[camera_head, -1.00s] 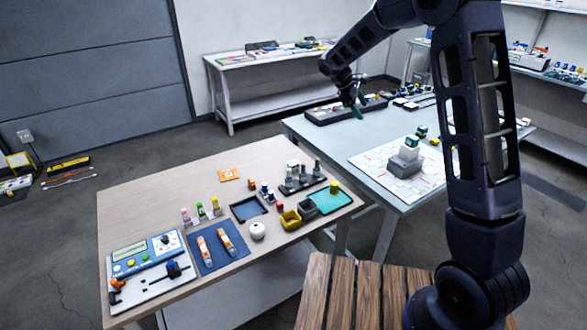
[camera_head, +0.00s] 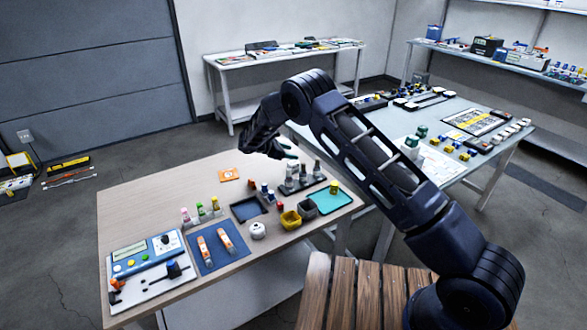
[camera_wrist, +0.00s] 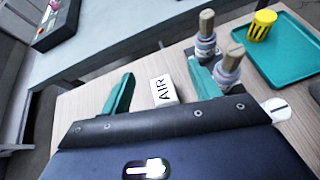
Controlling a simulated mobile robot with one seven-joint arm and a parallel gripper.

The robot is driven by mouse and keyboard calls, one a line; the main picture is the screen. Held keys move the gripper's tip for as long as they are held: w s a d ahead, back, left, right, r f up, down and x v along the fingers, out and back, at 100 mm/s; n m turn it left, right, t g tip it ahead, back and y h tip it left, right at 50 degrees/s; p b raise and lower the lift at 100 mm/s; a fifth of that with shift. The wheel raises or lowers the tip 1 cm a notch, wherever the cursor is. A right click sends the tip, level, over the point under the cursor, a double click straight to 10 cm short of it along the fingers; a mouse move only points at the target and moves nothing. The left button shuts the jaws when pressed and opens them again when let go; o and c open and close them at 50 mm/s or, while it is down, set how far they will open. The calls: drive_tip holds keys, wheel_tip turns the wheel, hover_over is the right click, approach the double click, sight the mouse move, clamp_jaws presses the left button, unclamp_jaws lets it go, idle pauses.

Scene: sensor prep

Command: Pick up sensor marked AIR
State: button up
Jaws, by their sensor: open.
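A white piece marked AIR (camera_wrist: 163,91) shows in the wrist view, between the two teal fingers of my gripper (camera_wrist: 160,72). The fingers are apart and not closed on it. How high they are above it is hard to tell. Two grey cylinders with brown tops, one nearer (camera_wrist: 229,68) and one farther (camera_wrist: 206,42), stand just right of the right finger. In the head view my gripper (camera_head: 287,150) is over the back of the wooden table, beside the group of grey sensors (camera_head: 303,173). The AIR mark cannot be read there.
A teal tray (camera_head: 335,202) with a yellow cylinder (camera_head: 334,187) lies right of the sensors.

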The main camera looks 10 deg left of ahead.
sight(288, 165)
drive_tip(key=a+f, duration=0.1)
drive_tip(key=f, duration=0.1)
drive_tip(key=s+a+f+n+t, duration=0.1)
drive_tip(key=a+f, duration=0.1)
drive_tip(key=s+a+f+n, duration=0.1)
drive_tip(key=a+f, duration=0.1)
drive_tip(key=shift+s+f+t, duration=0.1)
drive_tip(key=shift+t, duration=0.2)
drive_tip(key=x, duration=0.5)
drive_tip(key=shift+d+f, duration=0.1)
drive_tip(key=shift+d, duration=0.15)
drive_tip(key=shift+d+r+x, duration=0.15)
drive_tip(key=shift+x, duration=1.2)
drive_tip(key=shift+d+r+x, duration=0.15)
drive_tip(key=shift+x, duration=1.15)
drive_tip(key=shift+s, duration=0.1)
drive_tip(key=shift+c, duration=0.2)
drive_tip(key=c, duration=1)
